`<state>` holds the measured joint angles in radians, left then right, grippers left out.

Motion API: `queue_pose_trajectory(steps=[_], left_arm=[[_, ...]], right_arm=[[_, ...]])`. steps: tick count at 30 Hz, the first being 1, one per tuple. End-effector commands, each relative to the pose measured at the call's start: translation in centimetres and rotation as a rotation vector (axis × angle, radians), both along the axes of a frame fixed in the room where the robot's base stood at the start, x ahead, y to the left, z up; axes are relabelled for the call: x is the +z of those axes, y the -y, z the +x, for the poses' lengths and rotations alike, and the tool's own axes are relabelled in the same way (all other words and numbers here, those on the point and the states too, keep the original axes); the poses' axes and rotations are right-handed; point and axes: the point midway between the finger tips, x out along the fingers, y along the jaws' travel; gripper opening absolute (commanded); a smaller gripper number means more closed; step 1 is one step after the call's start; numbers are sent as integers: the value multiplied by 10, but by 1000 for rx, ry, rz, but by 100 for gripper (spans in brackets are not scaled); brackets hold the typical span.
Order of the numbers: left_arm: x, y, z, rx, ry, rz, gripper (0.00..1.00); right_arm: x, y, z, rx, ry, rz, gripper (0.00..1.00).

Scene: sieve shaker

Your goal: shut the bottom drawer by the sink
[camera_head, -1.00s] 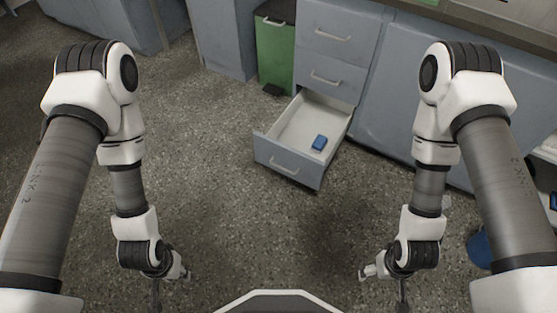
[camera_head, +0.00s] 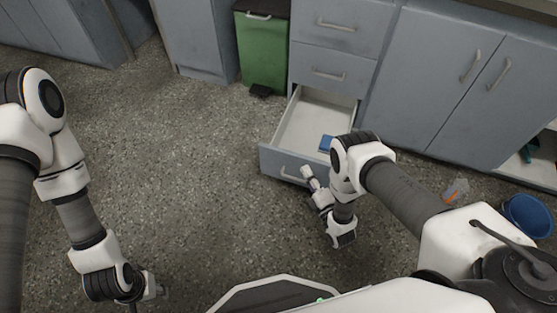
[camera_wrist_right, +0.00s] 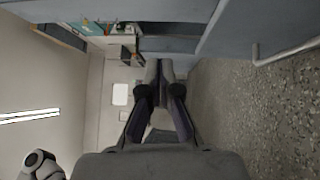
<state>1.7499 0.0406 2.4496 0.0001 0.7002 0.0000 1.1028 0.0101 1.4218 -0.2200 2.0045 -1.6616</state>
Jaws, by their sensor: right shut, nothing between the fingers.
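The bottom drawer (camera_head: 274,162) is pulled well out of the grey-blue cabinet. Its inside is white, and a small blue object (camera_head: 326,142) lies in it, partly hidden by my right arm. The drawer's handle (camera_head: 291,178) is on its front and also shows at the right of the wrist view (camera_wrist_right: 285,52). My right gripper (camera_head: 306,172) is shut and empty, close to the right part of the drawer front; I cannot tell whether it touches. Its closed fingers show in the wrist view (camera_wrist_right: 160,68). My left gripper (camera_head: 160,291) hangs low at the left, far from the drawer; its fingers are unclear.
Two shut drawers (camera_head: 338,45) are above the open one. A green pedal bin (camera_head: 262,50) stands to their left. A shut double-door cabinet (camera_head: 440,75) is to the right. A blue bucket (camera_head: 528,217) stands on the floor at far right. The floor left of the drawer is clear.

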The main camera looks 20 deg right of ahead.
Motion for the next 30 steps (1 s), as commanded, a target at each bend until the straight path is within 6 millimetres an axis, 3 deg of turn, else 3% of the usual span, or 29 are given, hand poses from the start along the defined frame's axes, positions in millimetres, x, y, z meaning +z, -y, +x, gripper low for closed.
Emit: queue_pose_trajectory(steps=[1, 3, 7, 14, 19, 30], left_arm=[[-8, 0, 0, -1, -1, 0, 36], [-10, 0, 0, -1, -1, 0, 36], [-14, 0, 0, -1, -1, 0, 36], [-51, 0, 0, -1, -1, 0, 36], [-91, 0, -1, -1, -1, 0, 36], [-172, 1, -1, -1, -1, 0, 36]], right_arm=[[-28, 0, -21, 0, -38, 1, 0], [-48, -1, -42, 1, -83, 1, 0], [-65, -1, -60, 1, -120, 2, 0], [-73, -5, -40, 1, -122, 3, 0], [-75, -12, -8, 2, -121, 3, 0], [-75, -15, 12, 0, -123, 3, 0]])
